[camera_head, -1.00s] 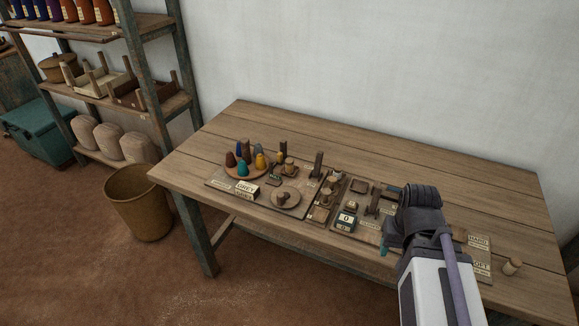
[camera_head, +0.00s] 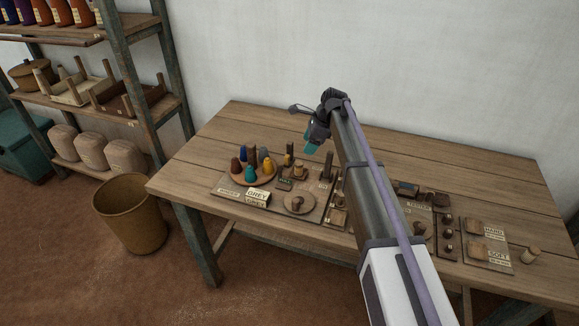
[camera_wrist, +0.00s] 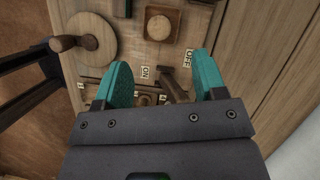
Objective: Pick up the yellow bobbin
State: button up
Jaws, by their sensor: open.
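The yellow bobbin (camera_head: 268,166) stands upright on a round wooden tray (camera_head: 240,177) at the left of the table, among several cone-shaped bobbins in dark red, blue, teal and brown. My gripper (camera_head: 311,148) is in the air above the table, to the right of the tray and apart from it. In the wrist view my gripper (camera_wrist: 160,72) has its teal fingers spread with nothing held between them. The yellow bobbin does not show in the wrist view.
Below my gripper are a lever (camera_wrist: 174,88) by ON and OFF labels, a square block with a round knob (camera_wrist: 159,27), and a disc with a knob (camera_wrist: 85,38). A GREY sign (camera_head: 257,195) stands before the tray. The table's back strip is clear.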

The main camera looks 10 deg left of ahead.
aim_at(300, 163)
jog(key=b+x, duration=0.3)
jog(key=d+b+x, duration=0.1)
jog(key=b+x, duration=0.1)
jog(key=shift+s+f, duration=0.15)
jog(key=shift+f, duration=0.1)
jog(key=shift+a+f+b, duration=0.25)
jog(key=shift+f+b, duration=0.05)
jog(key=shift+b, duration=0.05)
jog(key=shift+r, duration=0.1)
jog(key=b+x, duration=0.4)
jog(key=x, duration=0.1)
jog(key=shift+b, duration=0.4)
jog(key=shift+c, duration=0.2)
jog(key=c, duration=1)
jog(key=shift+o, duration=0.2)
jog(key=shift+r, duration=0.1)
